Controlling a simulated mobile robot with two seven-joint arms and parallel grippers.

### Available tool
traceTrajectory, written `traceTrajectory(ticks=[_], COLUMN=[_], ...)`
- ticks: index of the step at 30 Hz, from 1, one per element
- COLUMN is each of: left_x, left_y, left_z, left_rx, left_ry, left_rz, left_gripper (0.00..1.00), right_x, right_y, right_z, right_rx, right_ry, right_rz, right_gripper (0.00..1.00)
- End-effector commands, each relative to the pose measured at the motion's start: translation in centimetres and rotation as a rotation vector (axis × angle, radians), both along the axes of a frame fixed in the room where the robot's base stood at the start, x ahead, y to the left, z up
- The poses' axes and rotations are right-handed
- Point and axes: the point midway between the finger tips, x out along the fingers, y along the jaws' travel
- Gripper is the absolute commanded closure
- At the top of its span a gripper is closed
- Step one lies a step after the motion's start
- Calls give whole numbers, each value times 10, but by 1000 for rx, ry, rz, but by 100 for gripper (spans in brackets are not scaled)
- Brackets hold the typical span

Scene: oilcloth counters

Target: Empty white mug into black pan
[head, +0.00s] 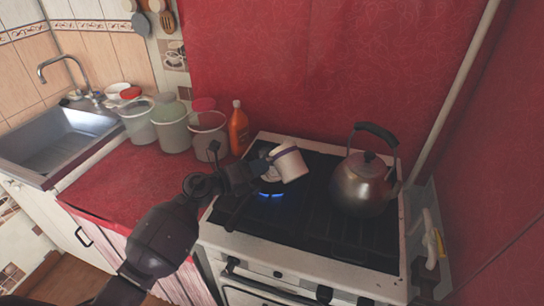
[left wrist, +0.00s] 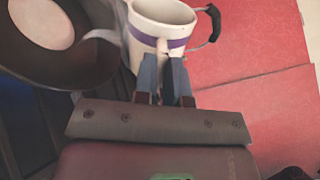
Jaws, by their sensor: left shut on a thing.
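The white mug (head: 290,161) with a purple band is tilted above the stove. My left gripper (head: 264,165) is shut on the mug, and in the left wrist view its fingers (left wrist: 166,80) close at the handle side of the mug (left wrist: 165,35). The black pan (head: 268,186) is on the burner, mostly hidden by the mug and gripper. In the left wrist view the pan (left wrist: 92,62) lies beside and below the mug, with a pale round patch inside it. A faint whitish streak shows between mug and pan; I cannot tell what it is. My right gripper is out of view.
A blue flame (head: 270,194) burns under the pan. A metal kettle (head: 363,186) stands on the stove (head: 310,236) to the right.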

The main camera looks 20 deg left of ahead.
Motion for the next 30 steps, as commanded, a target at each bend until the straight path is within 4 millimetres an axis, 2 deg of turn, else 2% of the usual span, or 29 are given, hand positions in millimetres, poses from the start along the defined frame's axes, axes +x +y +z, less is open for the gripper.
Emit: traceTrajectory(ticks=[18, 30], left_x=[2, 2], left_y=[2, 2], left_z=[9, 6], left_rx=[-107, -127], left_ry=[84, 100], left_rz=[-3, -4], left_gripper=[100, 100], right_x=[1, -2], right_y=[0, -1], right_z=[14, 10], right_rx=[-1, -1], right_ry=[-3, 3], right_rz=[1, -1], right_gripper=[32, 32])
